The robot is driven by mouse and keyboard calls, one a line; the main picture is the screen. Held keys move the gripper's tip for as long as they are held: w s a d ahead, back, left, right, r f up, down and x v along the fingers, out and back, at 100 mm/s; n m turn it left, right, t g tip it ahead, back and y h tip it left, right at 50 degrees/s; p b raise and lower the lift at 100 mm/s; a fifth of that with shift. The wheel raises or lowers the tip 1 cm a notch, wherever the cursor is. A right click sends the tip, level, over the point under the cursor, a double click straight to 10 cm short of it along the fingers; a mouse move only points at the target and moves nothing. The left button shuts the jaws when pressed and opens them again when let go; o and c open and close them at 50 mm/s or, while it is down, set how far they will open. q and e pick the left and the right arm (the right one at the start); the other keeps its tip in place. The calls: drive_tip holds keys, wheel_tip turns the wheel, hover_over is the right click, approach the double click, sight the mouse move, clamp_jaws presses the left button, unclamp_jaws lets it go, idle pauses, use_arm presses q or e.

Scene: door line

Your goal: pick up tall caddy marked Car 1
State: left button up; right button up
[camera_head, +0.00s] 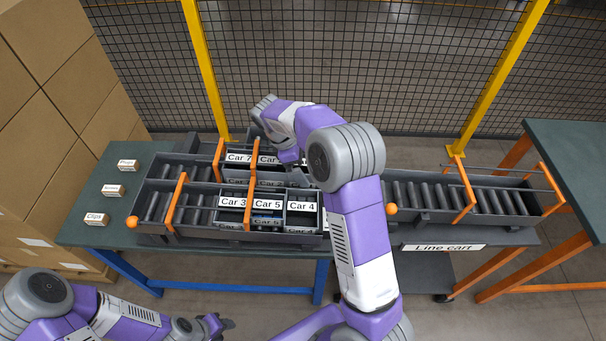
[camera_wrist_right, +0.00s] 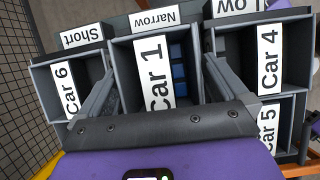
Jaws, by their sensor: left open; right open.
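The caddy marked Car 1 (camera_wrist_right: 154,75) is in the middle of the right wrist view, a grey open box with blue pieces inside. My right gripper (camera_wrist_right: 158,62) is open, one finger on each side of this caddy; I cannot tell whether they touch it. The caddies marked Car 6 (camera_wrist_right: 66,88) and Car 4 (camera_wrist_right: 268,60) stand on either side, with Car 5 (camera_wrist_right: 268,130) lower right. My left gripper (camera_head: 222,325) is open and empty at the lower edge.
The roller rack (camera_head: 160,190) also holds Car 7 (camera_head: 238,157) and Car 3 (camera_head: 231,200), divided by orange bars. The line cart (camera_head: 440,247) with empty rollers is at right. Small labelled blocks (camera_head: 114,190) sit on the left table. A mesh fence stands behind.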

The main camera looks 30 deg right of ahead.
drive_tip(key=shift+d+f, duration=0.15)
drive_tip(key=shift+f, duration=0.2)
